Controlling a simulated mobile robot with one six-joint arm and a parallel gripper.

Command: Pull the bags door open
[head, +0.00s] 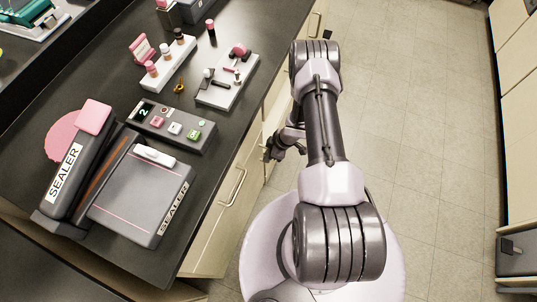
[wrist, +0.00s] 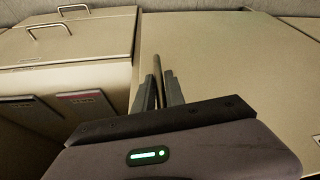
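In the wrist view a large cream door panel (wrist: 235,75) fills the middle and right. A thin dark upright bar, apparently its handle (wrist: 157,68), stands between the fingers of my gripper (wrist: 158,92). The fingers are close together, one on each side of the bar, and appear shut on it. No lettering on the panel is readable, so I cannot confirm that it is the bags door. In the head view my gripper (head: 272,152) is low beside the cream cabinet front, partly hidden by my arm.
In the wrist view, two cream fronts with metal handles (wrist: 74,10) are at upper left. Below them are a dark labelled item (wrist: 32,110) and a red labelled one (wrist: 88,103). The head view shows a sealer (head: 140,190) on the dark counter and clear floor (head: 420,130) at right.

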